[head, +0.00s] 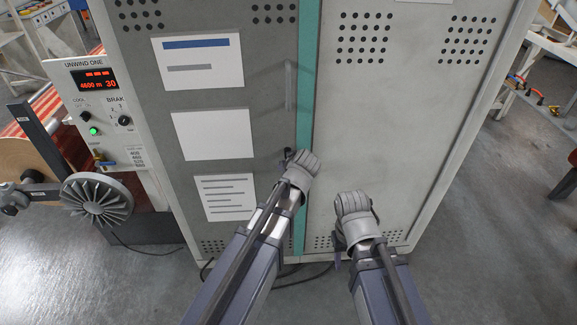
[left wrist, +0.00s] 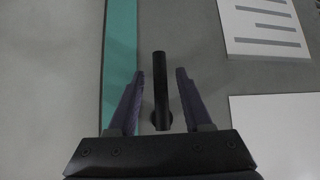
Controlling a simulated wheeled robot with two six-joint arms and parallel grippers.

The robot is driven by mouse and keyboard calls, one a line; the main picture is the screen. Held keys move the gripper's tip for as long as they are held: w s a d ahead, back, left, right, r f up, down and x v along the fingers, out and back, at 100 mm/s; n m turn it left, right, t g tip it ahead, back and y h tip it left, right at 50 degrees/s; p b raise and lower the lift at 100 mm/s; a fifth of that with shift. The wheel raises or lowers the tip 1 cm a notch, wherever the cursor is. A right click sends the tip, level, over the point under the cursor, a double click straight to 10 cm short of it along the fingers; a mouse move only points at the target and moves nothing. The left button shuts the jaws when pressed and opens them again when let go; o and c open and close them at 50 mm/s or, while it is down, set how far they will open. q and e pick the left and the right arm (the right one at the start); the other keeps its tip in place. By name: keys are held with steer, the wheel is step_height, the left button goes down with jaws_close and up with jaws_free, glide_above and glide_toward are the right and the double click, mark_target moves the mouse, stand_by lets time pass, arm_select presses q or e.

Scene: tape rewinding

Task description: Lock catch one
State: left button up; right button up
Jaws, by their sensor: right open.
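A dark bar-shaped catch (left wrist: 161,90) on the grey door shows in the left wrist view, next to the teal strip (left wrist: 119,60). My left gripper (left wrist: 160,71) is open, with one finger on each side of the bar and a gap to both. In the head view the left gripper (head: 298,162) is at the cabinet beside the teal strip (head: 308,80) and hides most of the catch. My right gripper (head: 353,208) is open and empty in front of the lighter right door, low down; its fingers are mostly hidden.
A grey vertical handle (head: 290,85) is above the left gripper. Paper sheets (head: 212,135) are on the left door (head: 150,110). The unwind one panel (head: 104,110) and a finned grey wheel (head: 97,199) stand left. Floor (head: 470,240) is clear at right.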

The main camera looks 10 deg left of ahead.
arm_select(q)
steer(key=shift+r, duration=0.15)
steer(key=p+v, duration=0.5)
steer(key=v, duration=0.2)
steer(key=shift+s+r, duration=0.15)
steer(key=shift+s, duration=0.1)
steer(key=shift+d, duration=0.1)
steer(key=s+d+m+g+h+p, duration=0.1)
steer(key=s+d+m+g+p, duration=0.2)
steer(key=s, duration=0.7)
steer(key=s+d+m+g+h+p, duration=0.2)
steer(key=s+d+m+g+p, duration=0.1)
steer(key=s, duration=0.7)
steer(key=m+g+p, duration=0.1)
steer(key=m+g, duration=0.1)
steer(key=m, duration=0.1)
steer(key=shift+s+d+r+g+p, duration=0.15)
steer(key=shift+d+r+g+p, duration=0.05)
steer(key=shift+d+g+p, duration=0.1)
